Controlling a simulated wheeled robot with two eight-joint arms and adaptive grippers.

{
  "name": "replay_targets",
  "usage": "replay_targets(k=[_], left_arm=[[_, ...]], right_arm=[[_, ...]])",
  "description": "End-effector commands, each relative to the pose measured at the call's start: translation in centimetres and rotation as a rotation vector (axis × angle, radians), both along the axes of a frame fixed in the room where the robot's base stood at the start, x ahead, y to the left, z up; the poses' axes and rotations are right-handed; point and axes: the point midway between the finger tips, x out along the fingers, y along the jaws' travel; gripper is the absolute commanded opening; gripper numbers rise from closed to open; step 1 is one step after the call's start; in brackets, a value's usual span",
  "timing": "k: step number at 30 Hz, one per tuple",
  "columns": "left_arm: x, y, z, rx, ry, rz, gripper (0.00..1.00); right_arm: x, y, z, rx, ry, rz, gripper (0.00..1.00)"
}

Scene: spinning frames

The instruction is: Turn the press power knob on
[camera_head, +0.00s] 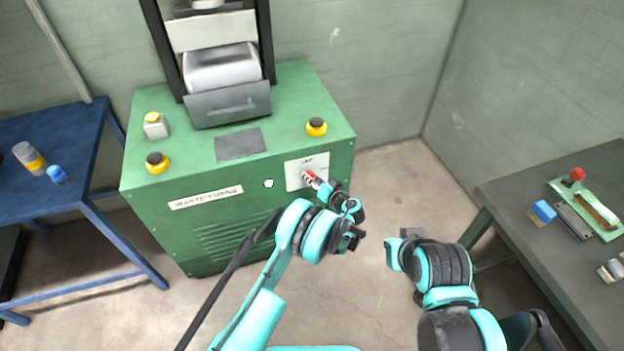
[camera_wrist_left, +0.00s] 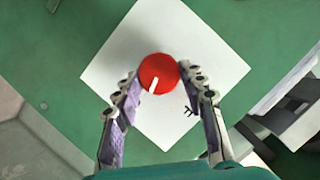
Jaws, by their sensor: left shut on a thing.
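The red power knob (camera_wrist_left: 158,70) sits on a white square plate (camera_wrist_left: 125,45) and has a white pointer mark on its lower edge. In the head view the plate (camera_head: 294,176) is on the right part of the green press's front (camera_head: 240,215). My left gripper (camera_wrist_left: 158,84) is shut on the knob, with one fingertip against each side. In the head view my left gripper (camera_head: 312,178) reaches the plate and partly hides the knob. My right gripper (camera_head: 398,252) is apart from the press, above the floor, and its fingers do not show clearly.
Yellow-and-black buttons (camera_head: 316,127) sit on the press top. A blue table (camera_head: 85,150) with a jar (camera_head: 30,157) stands left. A grey table (camera_head: 520,190) with a green tool (camera_head: 590,205) and blue block (camera_head: 542,212) stands right. Floor (camera_head: 385,190) between is clear.

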Motion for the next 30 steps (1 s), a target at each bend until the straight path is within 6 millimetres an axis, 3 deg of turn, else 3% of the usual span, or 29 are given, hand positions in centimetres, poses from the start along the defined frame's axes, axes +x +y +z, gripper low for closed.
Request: replay_targets(k=[13, 30], left_arm=[[0.08, -0.26, -0.22, 0.255, 0.082, -0.002, 0.12], [0.08, -0.26, -0.25, 0.308, 0.1, -0.001, 0.12]], right_arm=[[0.0, 0.0, 0.0, 0.0, 0.0, 0.0, 0.0], [0.0, 0.0, 0.0, 0.0, 0.0, 0.0, 0.0]])
